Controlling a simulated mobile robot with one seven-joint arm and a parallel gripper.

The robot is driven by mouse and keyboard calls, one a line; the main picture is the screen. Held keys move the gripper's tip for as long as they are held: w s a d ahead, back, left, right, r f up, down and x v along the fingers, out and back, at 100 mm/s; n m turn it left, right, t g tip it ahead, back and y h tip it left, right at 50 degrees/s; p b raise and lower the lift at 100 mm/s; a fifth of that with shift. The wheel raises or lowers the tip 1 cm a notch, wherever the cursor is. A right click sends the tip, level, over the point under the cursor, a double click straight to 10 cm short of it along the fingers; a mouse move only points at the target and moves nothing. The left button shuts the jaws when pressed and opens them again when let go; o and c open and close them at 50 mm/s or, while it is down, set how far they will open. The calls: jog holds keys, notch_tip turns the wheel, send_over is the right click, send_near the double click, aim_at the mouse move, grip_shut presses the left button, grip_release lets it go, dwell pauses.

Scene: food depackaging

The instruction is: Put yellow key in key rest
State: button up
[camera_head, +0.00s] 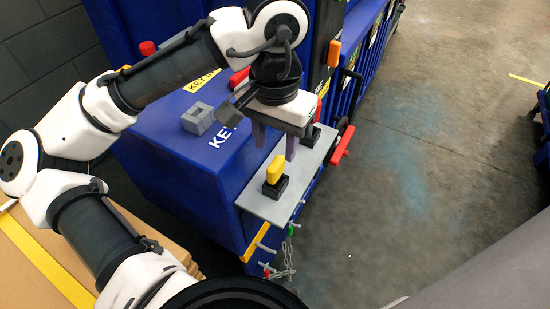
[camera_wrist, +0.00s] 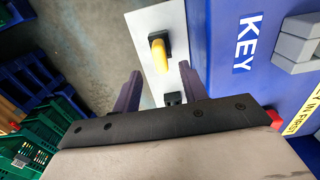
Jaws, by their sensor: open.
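The yellow key (camera_head: 275,169) stands upright in a black holder (camera_head: 275,187) on a grey metal plate (camera_head: 262,206). My gripper (camera_head: 274,147) is open and empty above the plate, a little behind and above the yellow key. In the wrist view the yellow key (camera_wrist: 159,55) lies beyond the fingertips, between the lines of the two fingers (camera_wrist: 160,82). A grey block with a slot (camera_head: 198,118), which looks like the key rest, sits on the blue box top beside a "KEY" label. It also shows at the right of the wrist view (camera_wrist: 297,43).
A second black holder (camera_head: 309,136) sits farther back on the plate, partly behind my gripper. The blue box (camera_head: 165,130) fills the area left of the plate. A red handle (camera_head: 342,146) sticks out at the right. A chain (camera_head: 284,262) hangs below the plate's front edge.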

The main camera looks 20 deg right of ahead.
notch_tip(320, 180, up, 7)
jog(key=shift+f, duration=0.2)
dwell(0.5)
